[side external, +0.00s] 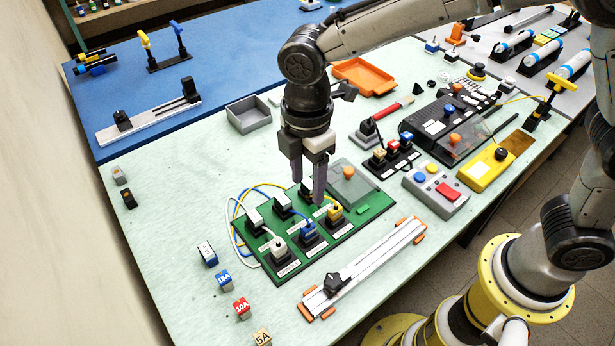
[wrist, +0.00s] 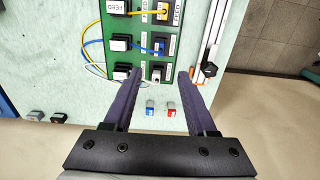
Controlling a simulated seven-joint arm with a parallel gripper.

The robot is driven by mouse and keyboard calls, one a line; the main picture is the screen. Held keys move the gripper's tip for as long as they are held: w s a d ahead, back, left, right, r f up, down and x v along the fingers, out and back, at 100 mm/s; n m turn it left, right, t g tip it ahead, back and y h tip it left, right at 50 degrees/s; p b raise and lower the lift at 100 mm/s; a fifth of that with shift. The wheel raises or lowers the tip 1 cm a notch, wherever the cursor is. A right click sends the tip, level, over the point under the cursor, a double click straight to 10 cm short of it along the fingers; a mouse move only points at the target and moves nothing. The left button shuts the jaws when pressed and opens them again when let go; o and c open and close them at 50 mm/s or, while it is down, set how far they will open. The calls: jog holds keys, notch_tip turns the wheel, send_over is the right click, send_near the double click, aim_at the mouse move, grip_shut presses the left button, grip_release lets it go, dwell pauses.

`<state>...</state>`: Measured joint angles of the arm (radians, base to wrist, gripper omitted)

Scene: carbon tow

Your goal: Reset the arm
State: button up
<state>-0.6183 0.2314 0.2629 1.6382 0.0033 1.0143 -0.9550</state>
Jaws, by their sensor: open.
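My gripper (side external: 308,190) points down over the back edge of the green board (side external: 372,206) in the side external view. Its two dark purple fingers also show in the wrist view (wrist: 162,76), spread apart with nothing between them. The board carries several black sockets with plugs: a white plug (side external: 279,248), a blue plug (side external: 307,230) and a yellow plug (side external: 334,212) in the front row. White, blue and yellow cables loop off the board's left side. The fingers hide part of the back row, and whether they touch the board cannot be told.
A clear cover with an orange knob (side external: 348,172) stands on the board's right part. A slide rail (side external: 365,268) lies in front. Labelled cubes, such as the red one (side external: 242,308), sit at left. A grey tray (side external: 248,114) and an orange tray (side external: 364,77) stand behind.

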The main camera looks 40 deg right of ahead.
jog(key=s+d+r+m+t+y, duration=0.1)
jog(key=d+r+m+t, duration=0.15)
jog(key=d+r, duration=0.5)
jog(key=s+d+r+m+t, duration=0.1)
jog(key=s+d+r+m, duration=0.15)
jog(key=d+r, duration=0.45)
jog(key=s+d+f+m+t, duration=0.1)
jog(key=s+d+f+m, duration=0.1)
jog(key=s+d+m, duration=0.2)
jog(key=s+d+f+m+t+h, duration=0.1)
jog(key=s+d+f+m, duration=0.2)
jog(key=s+m, duration=0.6)
jog(key=s+d, duration=0.1)
jog(key=d, duration=0.1)
jog(key=shift+d, duration=0.3)
